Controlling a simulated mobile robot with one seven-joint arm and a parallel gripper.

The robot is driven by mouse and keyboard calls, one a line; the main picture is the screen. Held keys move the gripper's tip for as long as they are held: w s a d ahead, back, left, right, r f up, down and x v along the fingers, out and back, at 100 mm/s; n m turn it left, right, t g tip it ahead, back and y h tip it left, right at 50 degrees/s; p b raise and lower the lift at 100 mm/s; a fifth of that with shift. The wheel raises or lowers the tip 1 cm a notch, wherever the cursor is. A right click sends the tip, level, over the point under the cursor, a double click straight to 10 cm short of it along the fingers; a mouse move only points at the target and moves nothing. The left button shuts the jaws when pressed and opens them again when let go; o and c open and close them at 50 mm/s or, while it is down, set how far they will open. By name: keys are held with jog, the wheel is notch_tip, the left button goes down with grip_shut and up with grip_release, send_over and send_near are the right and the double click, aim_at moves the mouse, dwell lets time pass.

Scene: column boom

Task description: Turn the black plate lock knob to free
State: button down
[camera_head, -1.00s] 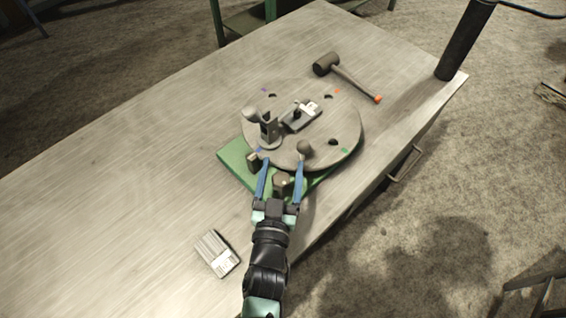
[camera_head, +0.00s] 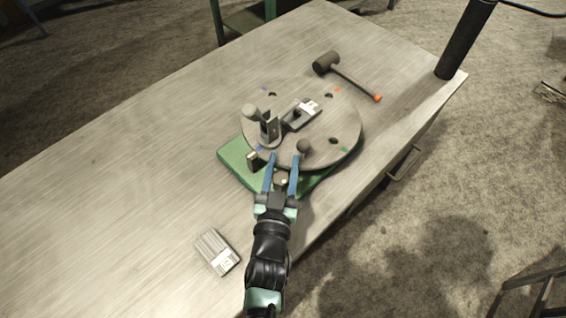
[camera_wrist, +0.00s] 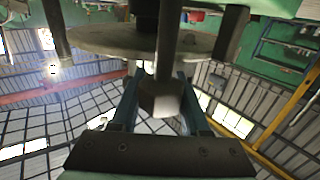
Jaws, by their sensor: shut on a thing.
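The dark plate lock knob (camera_head: 284,182) sits at the front edge of the green base (camera_head: 236,160), below the round grey plate (camera_head: 345,120). My gripper (camera_head: 283,158) has its blue fingers closed in on both sides of the knob and is shut on it. In the wrist view the knob (camera_wrist: 160,97) is a faceted grey end on a shaft, between my two fingers (camera_wrist: 158,105). The fingers partly hide the knob in the head view. Its exact turn angle cannot be read.
A dark ball handle (camera_head: 303,146) stands on the plate just beyond my fingertips. An upright clamp (camera_head: 268,125) and a bracket (camera_head: 300,115) sit on the plate. A mallet (camera_head: 350,77) lies behind, and a ribbed block (camera_head: 217,251) lies front left. The table's left side is clear.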

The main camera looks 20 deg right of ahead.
jog(key=shift+a+f, duration=0.1)
jog(key=shift+s+a+f+n+t+y, duration=0.1)
jog(key=shift+f+n+t+y, duration=0.15)
jog(key=shift+y, duration=0.2)
jog(key=shift+a+f+n+t+y, duration=0.1)
jog(key=shift+n+t+y, duration=0.05)
jog(key=shift+n+y, duration=0.25)
jog(key=shift+d+r+y, duration=0.1)
jog(key=shift+r+y, duration=0.2)
jog(key=shift+y, duration=0.05)
jog(key=shift+c, duration=1.9)
grip_release()
jog(key=shift+w+r, duration=0.1)
jog(key=shift+w, duration=0.1)
jog(key=b+v, duration=0.2)
jog(key=v, duration=1.1)
jog(key=shift+f, duration=0.2)
